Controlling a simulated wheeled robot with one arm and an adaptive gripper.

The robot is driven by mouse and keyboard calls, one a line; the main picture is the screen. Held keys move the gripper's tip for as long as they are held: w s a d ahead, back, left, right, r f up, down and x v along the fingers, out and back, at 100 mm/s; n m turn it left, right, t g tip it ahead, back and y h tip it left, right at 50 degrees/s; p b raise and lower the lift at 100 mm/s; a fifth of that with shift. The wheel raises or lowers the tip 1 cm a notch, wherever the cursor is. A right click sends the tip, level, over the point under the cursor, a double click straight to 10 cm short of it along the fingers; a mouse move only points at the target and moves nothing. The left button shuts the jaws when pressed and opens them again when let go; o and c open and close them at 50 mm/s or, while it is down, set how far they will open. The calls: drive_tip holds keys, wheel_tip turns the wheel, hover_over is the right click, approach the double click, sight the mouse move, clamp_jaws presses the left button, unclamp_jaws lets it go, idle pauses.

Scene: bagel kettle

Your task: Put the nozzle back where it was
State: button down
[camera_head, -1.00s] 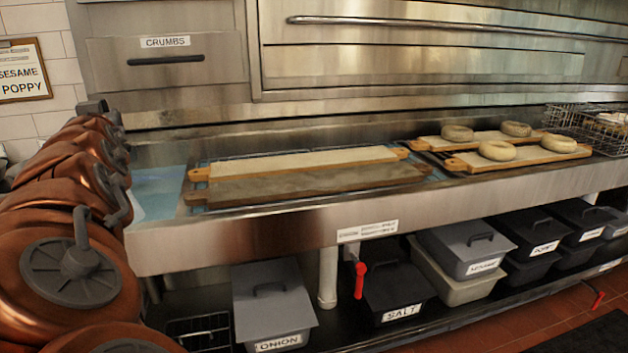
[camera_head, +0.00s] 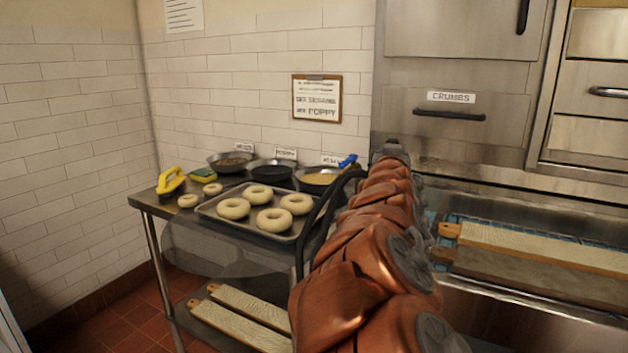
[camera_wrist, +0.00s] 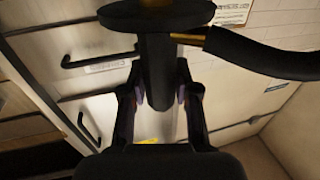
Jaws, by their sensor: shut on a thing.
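In the wrist view my gripper (camera_wrist: 160,98) is shut on the nozzle (camera_wrist: 157,65), a dark, thick stem between its two fingers. A wide dark disc tops the nozzle, and a black hose (camera_wrist: 265,57) with a brass-coloured fitting leads off to the right. In the head view my copper-coloured arm reaches toward the back wall and hides most of my gripper. A black hose (camera_head: 318,220) loops down beside the arm, in front of the metal table. I cannot tell from these frames where the nozzle was before.
A metal table (camera_head: 150,207) at left bears a tray (camera_head: 205,207) of bagels, several pans (camera_head: 272,170) and a yellow-handled tool (camera_head: 170,181). Boards (camera_head: 240,318) lie on its lower shelf. A steel unit (camera_head: 445,70) and a counter with boards (camera_head: 540,248) stand at right. Floor (camera_head: 125,325) shows at lower left.

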drive_tip(key=w+p, duration=0.1)
drive_tip(key=p, duration=0.1)
drive_tip(key=w+d+p, duration=0.1)
drive_tip(key=p, duration=0.1)
drive_tip(key=w+r+p, duration=0.1)
drive_tip(key=p, duration=0.1)
drive_tip(key=shift+w+d+n+y, duration=0.2)
drive_tip(key=shift+n+y, duration=0.1)
drive_tip(key=shift+y, duration=0.1)
drive_tip(key=w+f+y+p, duration=0.1)
drive_tip(key=p, duration=0.3)
drive_tip(key=w+n+y+p, duration=0.1)
drive_tip(key=p, duration=0.3)
drive_tip(key=w+f+n+y+p, duration=0.1)
drive_tip(key=p, duration=0.3)
drive_tip(key=shift+a+f+y+p, duration=0.25)
drive_tip(key=shift+f+y+p, duration=0.05)
drive_tip(key=shift+f+p, duration=0.1)
